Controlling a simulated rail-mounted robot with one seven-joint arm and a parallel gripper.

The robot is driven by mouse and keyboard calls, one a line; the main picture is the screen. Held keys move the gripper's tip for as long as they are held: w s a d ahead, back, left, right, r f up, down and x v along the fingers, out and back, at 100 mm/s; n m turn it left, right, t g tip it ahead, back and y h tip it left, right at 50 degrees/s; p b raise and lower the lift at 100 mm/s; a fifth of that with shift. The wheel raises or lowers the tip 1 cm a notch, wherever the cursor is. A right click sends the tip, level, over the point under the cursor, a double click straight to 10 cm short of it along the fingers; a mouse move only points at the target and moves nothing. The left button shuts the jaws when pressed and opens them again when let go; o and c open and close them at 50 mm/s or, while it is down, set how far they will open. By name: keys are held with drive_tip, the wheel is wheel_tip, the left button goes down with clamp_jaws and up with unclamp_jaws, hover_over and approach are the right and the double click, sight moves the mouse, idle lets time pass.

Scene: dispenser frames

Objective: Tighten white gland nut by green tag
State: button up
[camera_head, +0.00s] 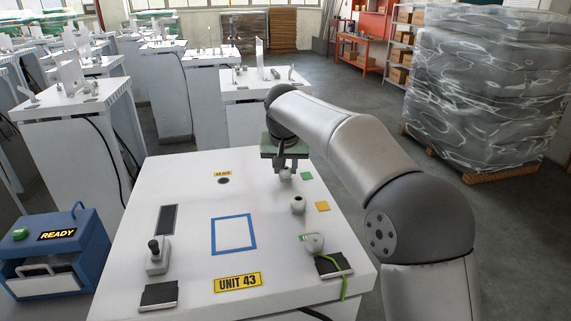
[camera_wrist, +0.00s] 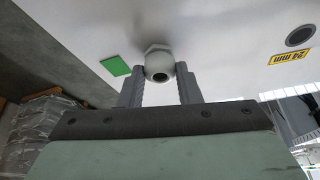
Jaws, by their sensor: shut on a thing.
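The white gland nut (camera_wrist: 158,60) is a hexagonal, rounded piece with a dark round opening, standing on the white cabinet top. It also shows below my gripper in the head view (camera_head: 286,175). The green tag (camera_wrist: 116,65) lies flat beside it, and shows to its right in the head view (camera_head: 306,176). My gripper (camera_wrist: 160,73) is shut on this nut, one grey finger on each side. In the head view my gripper (camera_head: 284,164) points down at the far right part of the cabinet top, and its green plate partly hides the area behind.
A second white fitting (camera_head: 298,204) stands by an orange-yellow tag (camera_head: 322,206). A third fitting (camera_head: 315,242) has a green-yellow wire near a black pad (camera_head: 334,264). A joystick box (camera_head: 157,258) stands at left. The blue-outlined square (camera_head: 233,235) is empty.

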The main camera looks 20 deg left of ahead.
idle(0.4)
drive_tip(key=o, duration=1)
drive_tip(key=shift+r, duration=0.1)
drive_tip(key=v, duration=1.7)
drive_tip(key=shift+s, duration=0.2)
